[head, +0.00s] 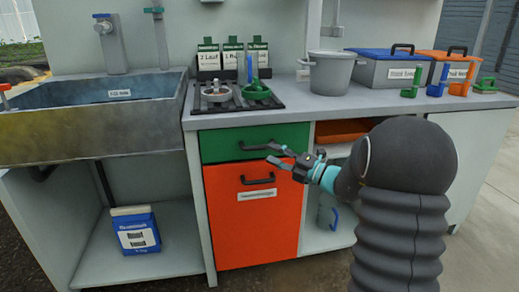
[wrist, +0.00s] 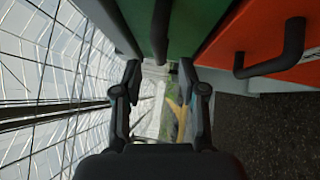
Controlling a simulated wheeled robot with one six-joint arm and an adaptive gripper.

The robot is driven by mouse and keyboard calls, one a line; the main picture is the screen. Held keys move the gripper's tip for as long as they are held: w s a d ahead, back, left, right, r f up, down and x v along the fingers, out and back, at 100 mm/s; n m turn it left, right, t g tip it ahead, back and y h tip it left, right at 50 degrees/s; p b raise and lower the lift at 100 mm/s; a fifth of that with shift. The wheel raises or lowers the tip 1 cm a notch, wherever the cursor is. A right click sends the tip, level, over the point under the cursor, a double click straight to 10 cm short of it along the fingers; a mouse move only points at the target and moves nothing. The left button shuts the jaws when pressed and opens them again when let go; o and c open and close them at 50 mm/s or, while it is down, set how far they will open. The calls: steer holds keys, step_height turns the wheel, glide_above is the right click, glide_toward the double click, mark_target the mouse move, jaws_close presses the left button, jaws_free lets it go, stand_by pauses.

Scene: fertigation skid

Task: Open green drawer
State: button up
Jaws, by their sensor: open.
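The green drawer (head: 220,142) is shut, flush at the top of the cabinet front below the hob. Its black bar handle (head: 254,147) lies level across its front. In the wrist view the green drawer front (wrist: 192,22) appears turned sideways, with the dark handle (wrist: 160,28) ahead of the gap between my fingers. My gripper (head: 271,153) is open and empty, close in front of the handle's right end. It also shows in the wrist view (wrist: 160,68), its fingertips spread either side of the handle's line. I cannot tell whether they touch it.
An orange door (head: 240,225) with its own black handle (head: 258,181) is just below the drawer. Open shelves flank it, one holding a blue-and-white box (head: 136,232). A sink (head: 90,115) is at left. A pot (head: 331,73) and lidded bins (head: 390,70) stand on the counter.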

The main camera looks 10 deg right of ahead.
mark_target(259, 148)
steer(key=x, duration=0.5)
steer(key=shift+w+a, duration=0.2)
jaws_close()
